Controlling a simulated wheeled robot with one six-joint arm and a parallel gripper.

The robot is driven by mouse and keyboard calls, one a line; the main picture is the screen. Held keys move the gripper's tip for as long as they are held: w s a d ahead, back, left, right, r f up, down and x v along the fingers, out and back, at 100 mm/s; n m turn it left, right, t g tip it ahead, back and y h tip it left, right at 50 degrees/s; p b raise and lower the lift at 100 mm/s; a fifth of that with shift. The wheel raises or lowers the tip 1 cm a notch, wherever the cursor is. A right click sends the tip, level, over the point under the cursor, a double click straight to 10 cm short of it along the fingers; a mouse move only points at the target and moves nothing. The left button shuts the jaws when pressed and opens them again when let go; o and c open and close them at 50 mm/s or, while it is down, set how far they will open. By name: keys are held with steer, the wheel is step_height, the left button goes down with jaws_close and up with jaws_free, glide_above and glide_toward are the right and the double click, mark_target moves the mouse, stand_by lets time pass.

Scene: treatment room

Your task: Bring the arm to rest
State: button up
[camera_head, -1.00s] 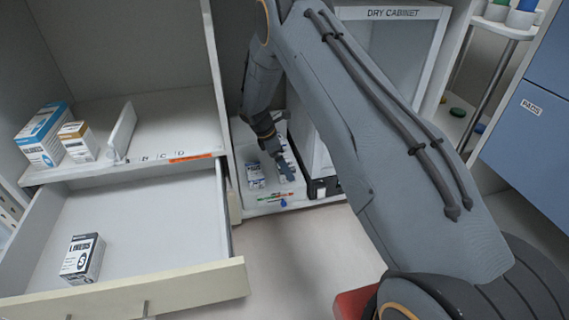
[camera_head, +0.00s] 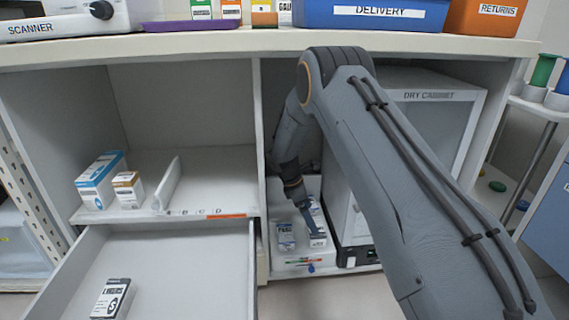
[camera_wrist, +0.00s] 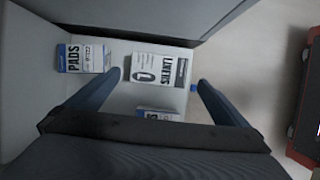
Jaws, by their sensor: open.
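My arm reaches from the lower right, bends at its elbow and hangs down into the low bay left of the dry cabinet. My gripper (camera_head: 306,218) is at the bay's floor among small boxes. In the wrist view my gripper (camera_wrist: 160,90) is open, with its fingers apart. A white box labelled LINENS (camera_wrist: 158,69) shows between and beyond the fingertips; I cannot tell its depth from them. Another blue-and-white box (camera_wrist: 158,114) shows nearer the palm, partly hidden.
The dry cabinet (camera_head: 428,110) stands close on the right of the arm. A divider wall (camera_head: 260,150) is close on the left. The open drawer (camera_head: 180,270) holds a LINENS box (camera_head: 111,299). The countertop (camera_head: 230,42) overhangs the bay.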

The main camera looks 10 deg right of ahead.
steer(key=s+d+r+m+t+y, duration=0.2)
steer(key=s+r+m+y, duration=0.2)
steer(key=s+r+m, duration=1.4)
steer(key=s+r, duration=0.2)
steer(key=s, duration=1.2)
steer(key=s+a+r+n+g+y+p, duration=0.1)
steer(key=s+a+r+n, duration=0.35)
steer(key=s+a, duration=0.45)
steer(key=s+a+r+n+g+y+p, duration=0.1)
steer(key=s+a+r+n, duration=0.2)
steer(key=s+a+r, duration=0.6)
steer(key=d+r+m+p, duration=0.2)
steer(key=d+r+p, duration=0.4)
steer(key=p, duration=0.6)
steer(key=w+d+r+m+h+p, duration=0.1)
steer(key=d+r+m+p, duration=0.2)
steer(key=d+r+p, duration=0.3)
steer(key=d+r+m+p, duration=0.2)
steer(key=d+r+p, duration=0.4)
steer(key=r+p, duration=0.8)
steer(key=p, duration=0.6)
steer(key=shift+w+d+h, duration=0.15)
steer(key=shift+d+h, duration=0.15)
